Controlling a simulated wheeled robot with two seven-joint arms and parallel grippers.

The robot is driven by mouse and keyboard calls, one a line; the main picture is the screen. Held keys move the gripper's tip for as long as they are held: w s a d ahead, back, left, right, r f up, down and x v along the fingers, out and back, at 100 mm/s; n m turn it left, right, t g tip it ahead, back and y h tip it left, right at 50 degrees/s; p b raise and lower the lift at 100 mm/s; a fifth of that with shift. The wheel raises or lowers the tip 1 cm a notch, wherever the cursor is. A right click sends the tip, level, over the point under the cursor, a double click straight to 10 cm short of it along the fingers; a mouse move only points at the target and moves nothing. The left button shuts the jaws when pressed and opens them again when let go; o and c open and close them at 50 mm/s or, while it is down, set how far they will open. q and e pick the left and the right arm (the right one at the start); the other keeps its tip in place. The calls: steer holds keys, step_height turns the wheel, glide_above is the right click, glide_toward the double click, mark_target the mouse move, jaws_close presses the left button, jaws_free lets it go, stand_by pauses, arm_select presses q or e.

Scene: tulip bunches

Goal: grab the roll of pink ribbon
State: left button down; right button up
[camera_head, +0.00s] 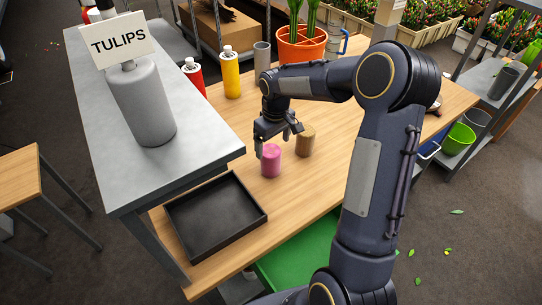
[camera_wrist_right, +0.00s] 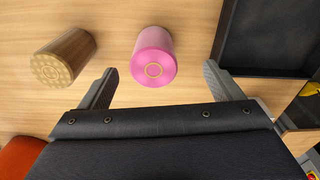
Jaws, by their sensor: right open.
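The roll of pink ribbon (camera_head: 271,161) stands upright on the wooden table, left of a tan-gold roll (camera_head: 306,141). My right gripper (camera_head: 279,140) is just above and behind the pink roll in the head view. In the right wrist view the pink roll (camera_wrist_right: 154,56) lies ahead, between the lines of the two open fingers (camera_wrist_right: 167,86), with nothing held. The tan-gold roll (camera_wrist_right: 63,57) is outside the finger at left in that view. My left gripper is not in view.
A black tray (camera_head: 216,249) lies at the table's near left. Red (camera_head: 194,77) and yellow bottles (camera_head: 230,73), a grey cylinder (camera_head: 262,58) and an orange pot (camera_head: 301,50) stand farther back. A raised grey shelf (camera_head: 185,155) borders the left side.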

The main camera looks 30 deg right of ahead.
mark_target(271, 150)
steer(key=shift+g, duration=0.3)
steer(key=f, duration=0.1)
steer(key=w+f, duration=0.2)
steer(key=f, duration=0.1)
steer(key=shift+w+d, duration=0.15)
steer(key=shift+d, duration=0.15)
step_height(271, 150, down, 6)
steer(key=shift+f+p, duration=0.15)
steer(key=shift+p, duration=0.9)
steer(key=shift+f, duration=0.55)
steer(key=c, duration=1.1)
steer(key=shift+r, duration=0.1)
